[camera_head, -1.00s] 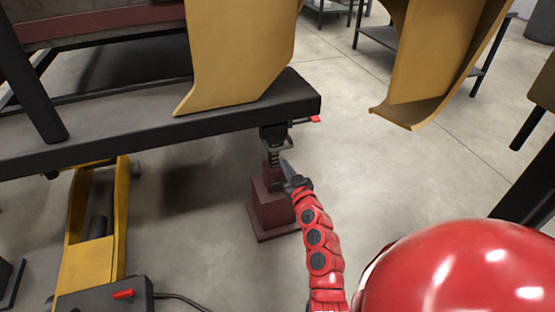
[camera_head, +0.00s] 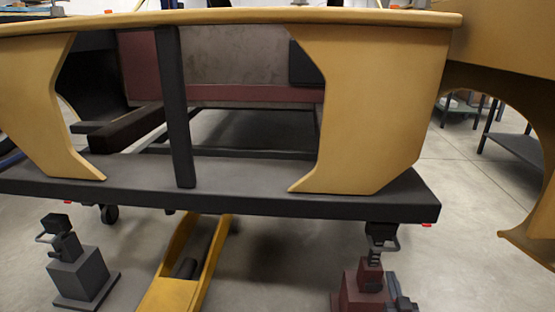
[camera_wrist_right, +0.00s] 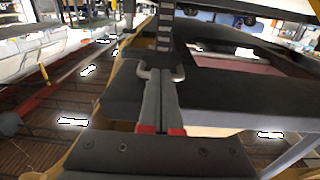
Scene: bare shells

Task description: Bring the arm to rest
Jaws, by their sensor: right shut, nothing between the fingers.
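My right gripper (camera_head: 396,284) is low at the right of the head view, close beside a dark red stand (camera_head: 362,290). Only its dark end shows there, and the rest of the arm is cut off by the bottom edge. In the right wrist view the two grey fingers (camera_wrist_right: 162,78) lie together, shut with nothing between them. I cannot tell from these views whether the gripper touches the stand. My left arm and gripper are in neither view.
A yellow shell (camera_head: 385,110) sits on a dark platform (camera_head: 240,190) just above the gripper. A grey stand (camera_head: 80,275) and a yellow floor jack (camera_head: 185,270) stand to the left. Open floor (camera_head: 470,240) lies to the right; a dark shelf (camera_head: 515,150) stands farther back.

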